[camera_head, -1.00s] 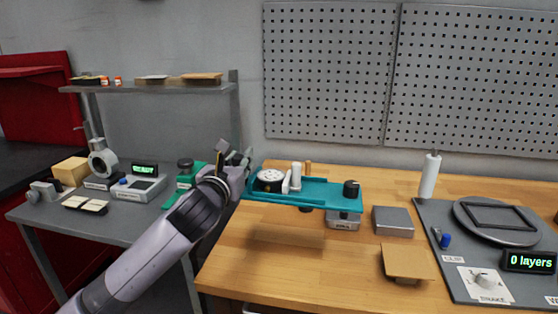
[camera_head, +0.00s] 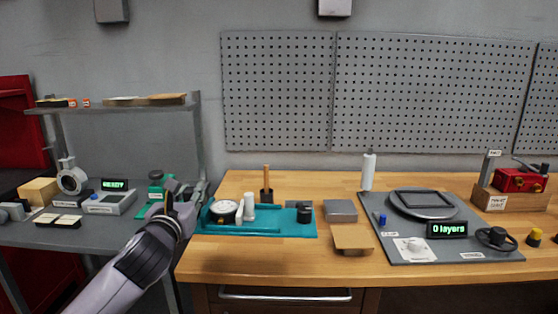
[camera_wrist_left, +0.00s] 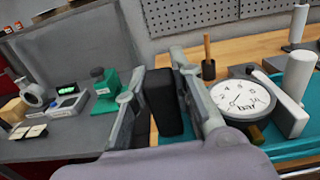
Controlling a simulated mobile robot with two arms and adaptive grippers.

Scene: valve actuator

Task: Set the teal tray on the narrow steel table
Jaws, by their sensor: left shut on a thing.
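The teal tray (camera_head: 272,232) is over the left end of the wooden bench, roughly level. My left gripper (camera_head: 180,198) is at the tray's left end. In the left wrist view its fingers are shut on a black upright grip (camera_wrist_left: 161,101), with the gauge (camera_wrist_left: 242,100) just right of it. Whether the tray touches the bench is hard to tell. The narrow steel table (camera_head: 75,236) stands at left. My right gripper is not in view.
The steel table holds a green device (camera_head: 157,186), a display unit (camera_head: 112,200), a tan box (camera_head: 38,191) and pale pads (camera_head: 57,221). A shelf (camera_head: 110,106) rises behind. The bench (camera_head: 230,262) holds a grey box (camera_head: 341,210), a wooden block (camera_head: 352,238) and a dark mat (camera_head: 400,250).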

